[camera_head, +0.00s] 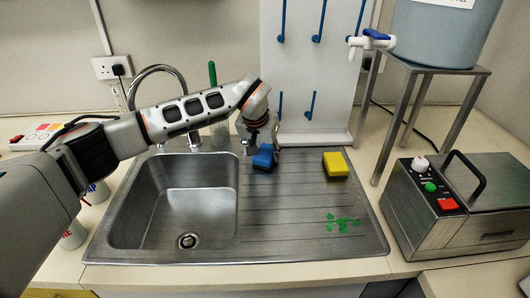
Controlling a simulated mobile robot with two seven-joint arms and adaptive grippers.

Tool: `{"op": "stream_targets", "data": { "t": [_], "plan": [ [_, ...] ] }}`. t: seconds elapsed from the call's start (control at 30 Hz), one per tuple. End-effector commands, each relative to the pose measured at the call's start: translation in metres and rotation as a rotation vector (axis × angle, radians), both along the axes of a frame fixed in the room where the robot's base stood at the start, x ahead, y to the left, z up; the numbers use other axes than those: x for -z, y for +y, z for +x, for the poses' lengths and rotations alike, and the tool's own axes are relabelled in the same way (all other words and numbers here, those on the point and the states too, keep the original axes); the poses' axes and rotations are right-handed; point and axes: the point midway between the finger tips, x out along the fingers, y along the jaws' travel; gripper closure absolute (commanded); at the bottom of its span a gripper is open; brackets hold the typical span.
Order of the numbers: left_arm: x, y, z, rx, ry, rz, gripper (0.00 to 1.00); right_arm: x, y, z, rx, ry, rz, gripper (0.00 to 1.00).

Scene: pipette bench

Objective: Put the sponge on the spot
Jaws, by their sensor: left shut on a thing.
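My left gripper (259,142) reaches in over the draining board and points down. It is shut on a small blue block (264,160), which looks like a sponge, at the upper left of the ribbed board. I cannot tell whether the block touches the metal. A yellow sponge (335,165) with a dark side lies farther right on the board, apart from the gripper. A green splotchy spot (343,222) marks the board's lower right part. My right gripper is not in view.
The sink basin (187,205) is open and empty left of the ribbed draining board (285,235). A tap (158,75) stands behind it. A metal bath with a lid handle (465,205) and a water tank on a stand (428,70) are at right. The board's middle is clear.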

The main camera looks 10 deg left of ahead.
Motion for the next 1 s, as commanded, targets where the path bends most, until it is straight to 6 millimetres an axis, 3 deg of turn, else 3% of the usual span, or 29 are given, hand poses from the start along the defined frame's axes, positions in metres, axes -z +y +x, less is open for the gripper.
{"op": "stream_targets", "data": {
  "t": [0.2, 0.23, 0.3, 0.67, 0.83, 1.0],
  "plan": [
    [0.003, 0.0, 0.0, 0.001, 0.0, 0.0, 0.72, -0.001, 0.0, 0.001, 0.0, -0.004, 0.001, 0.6],
    [0.003, 0.0, 0.0, 0.001, 0.0, 0.0, 0.55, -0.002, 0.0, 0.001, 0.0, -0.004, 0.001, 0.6],
    [0.003, 0.0, 0.0, 0.001, 0.0, 0.0, 0.44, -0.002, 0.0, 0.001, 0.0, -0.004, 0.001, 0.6],
    [0.0, 0.0, 0.0, 0.0, 0.0, 0.0, 0.44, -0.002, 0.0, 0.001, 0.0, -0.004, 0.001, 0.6],
    [-0.018, 0.001, -0.005, 0.001, -0.005, 0.001, 0.44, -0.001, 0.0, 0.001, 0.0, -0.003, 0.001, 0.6],
    [-0.05, 0.005, -0.019, 0.001, -0.005, 0.002, 0.44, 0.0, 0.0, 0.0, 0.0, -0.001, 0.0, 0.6]
  ]
}}
